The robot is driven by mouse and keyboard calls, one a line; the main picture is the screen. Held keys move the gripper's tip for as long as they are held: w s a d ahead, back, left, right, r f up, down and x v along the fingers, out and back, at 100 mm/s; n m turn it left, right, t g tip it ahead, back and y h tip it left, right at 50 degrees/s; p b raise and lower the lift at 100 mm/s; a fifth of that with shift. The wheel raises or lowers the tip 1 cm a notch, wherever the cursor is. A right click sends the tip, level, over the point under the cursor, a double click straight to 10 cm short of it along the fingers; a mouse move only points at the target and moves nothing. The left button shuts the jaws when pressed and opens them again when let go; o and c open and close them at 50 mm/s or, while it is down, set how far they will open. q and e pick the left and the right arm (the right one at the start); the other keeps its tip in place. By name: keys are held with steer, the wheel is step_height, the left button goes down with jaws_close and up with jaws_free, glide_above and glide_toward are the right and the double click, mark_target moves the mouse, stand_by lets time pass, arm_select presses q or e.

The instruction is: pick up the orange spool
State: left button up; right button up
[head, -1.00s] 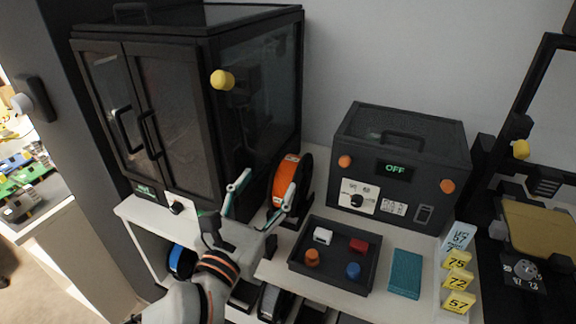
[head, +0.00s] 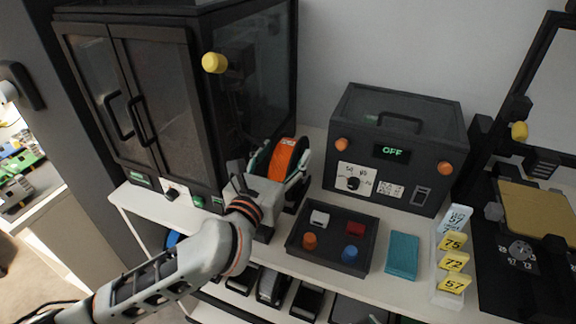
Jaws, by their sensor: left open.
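The orange spool (head: 286,158) stands upright on the white table top, between the black cabinet and the dark box marked OFF. It has orange material between dark sides, and its lower part is hidden by my gripper. My left gripper (head: 278,166) is open, with its teal-edged fingers reaching to the spool, one on each side of it in the picture. I cannot tell whether the fingers touch it. My right gripper is not in view.
The black cabinet (head: 155,105) rises close to the left of the spool. A dark tray (head: 292,243) with several small knobs and blocks lies in front. The dark box (head: 398,150), a teal pad (head: 403,254) and yellow number tags (head: 453,262) are to the right.

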arm_select(q)
jaws_close()
steer(key=shift+r, duration=0.1)
step_height(320, 180, up, 10)
steer(key=shift+r+p, duration=0.1)
steer(key=shift+p, duration=0.6)
steer(key=shift+s, duration=0.1)
